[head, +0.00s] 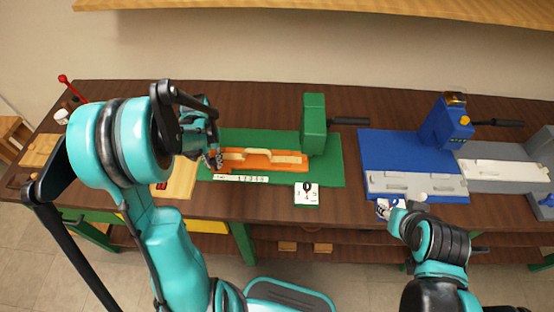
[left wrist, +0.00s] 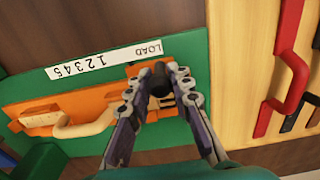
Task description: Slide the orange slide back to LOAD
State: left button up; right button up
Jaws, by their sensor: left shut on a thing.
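The orange slide (head: 262,160) lies on the green base (head: 335,170), with a tan saddle-shaped piece (head: 258,154) on it. A white strip (head: 240,179) marked LOAD and 1 to 5 runs along its front side. The strip (left wrist: 105,60) and slide (left wrist: 95,102) also show in the left wrist view. My left gripper (head: 214,160) is at the slide's left end. In the left wrist view my left gripper (left wrist: 157,80) is shut on the slide's dark knob (left wrist: 160,88), beside the word LOAD. My right gripper (head: 389,208) is by the table's front edge; its jaws are unclear.
A small dial card (head: 306,194) lies in front of the base. A blue press (head: 446,120) with a grey slide stands right. A tan board with a red tool (left wrist: 285,70) lies beside the green base.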

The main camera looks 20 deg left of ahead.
pick_arm(q)
jog(key=shift+s+a, duration=0.15)
jog(key=shift+a, duration=0.55)
jog(key=shift+s+a, duration=0.15)
jog(key=shift+a, duration=0.8)
jog(key=shift+o, duration=0.8)
jog(key=shift+a+r, duration=0.1)
jog(key=shift+a, duration=0.05)
jog(key=shift+o, duration=0.6)
jog(key=shift+s+a, duration=0.1)
jog(key=o, duration=0.6)
jog(key=shift+a, duration=0.15)
